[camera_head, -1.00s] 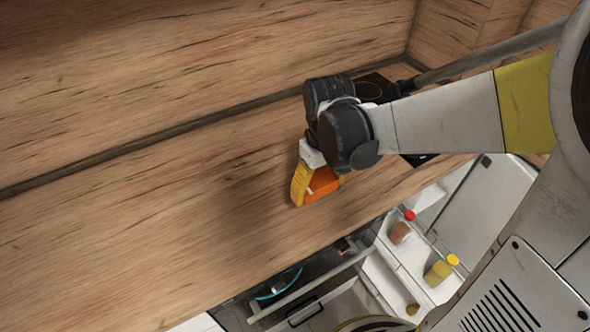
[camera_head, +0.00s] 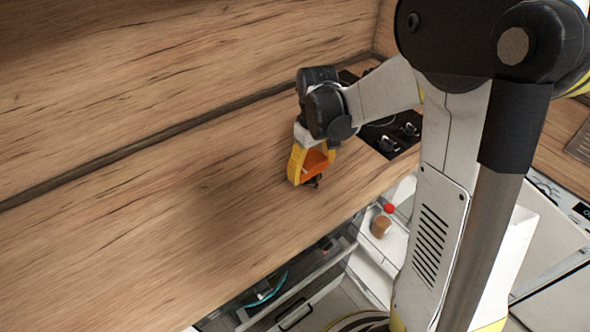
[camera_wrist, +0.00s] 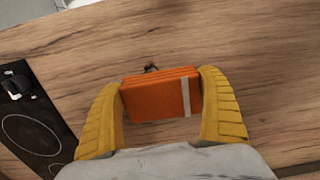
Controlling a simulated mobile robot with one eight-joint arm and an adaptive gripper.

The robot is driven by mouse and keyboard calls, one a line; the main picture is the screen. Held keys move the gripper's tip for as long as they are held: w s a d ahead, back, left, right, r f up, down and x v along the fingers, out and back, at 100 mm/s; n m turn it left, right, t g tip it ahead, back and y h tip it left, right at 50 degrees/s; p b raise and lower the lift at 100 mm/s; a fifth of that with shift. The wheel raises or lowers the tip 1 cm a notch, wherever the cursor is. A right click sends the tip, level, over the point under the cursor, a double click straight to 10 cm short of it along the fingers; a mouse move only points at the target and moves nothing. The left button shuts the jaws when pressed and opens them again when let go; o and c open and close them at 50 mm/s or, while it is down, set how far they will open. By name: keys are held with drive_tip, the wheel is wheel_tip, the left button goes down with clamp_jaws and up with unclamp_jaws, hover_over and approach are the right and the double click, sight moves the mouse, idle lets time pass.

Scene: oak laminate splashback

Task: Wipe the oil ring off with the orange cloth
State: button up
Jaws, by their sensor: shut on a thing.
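My gripper (camera_head: 309,168) is low over the wooden counter, its yellow fingers shut on the folded orange cloth (camera_head: 316,161). In the wrist view, the orange cloth (camera_wrist: 155,98) lies between both fingers and has a pale stripe near its right end. A small dark thing (camera_head: 315,181) sits on the counter just beside the cloth; it also shows at the cloth's far edge in the wrist view (camera_wrist: 151,68). I cannot tell what it is. No oil ring can be made out; part of the counter is hidden by my gripper and the cloth.
A black hob with knobs (camera_head: 396,133) is set in the counter to the right of my gripper. The wooden counter (camera_head: 170,230) is bare to the left, with the splashback (camera_head: 150,80) behind. Below the front edge, an open drawer (camera_head: 290,300) and an open fridge (camera_head: 383,240) stand out.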

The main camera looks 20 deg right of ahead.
sight(316, 183)
drive_tip(key=shift+w+d+f, duration=0.4)
drive_tip(key=shift+w+d, duration=0.05)
drive_tip(key=shift+d, duration=0.15)
drive_tip(key=shift+w+d+f, duration=0.35)
drive_tip(key=shift+w+d, duration=0.05)
drive_tip(key=shift+d, duration=0.15)
drive_tip(key=shift+d+f, duration=0.1)
drive_tip(key=shift+f, duration=0.1)
drive_tip(key=shift+f+b, duration=1.75)
drive_tip(key=shift+f, duration=0.45)
drive_tip(key=shift+f+b, duration=0.5)
drive_tip(key=shift+f, duration=0.1)
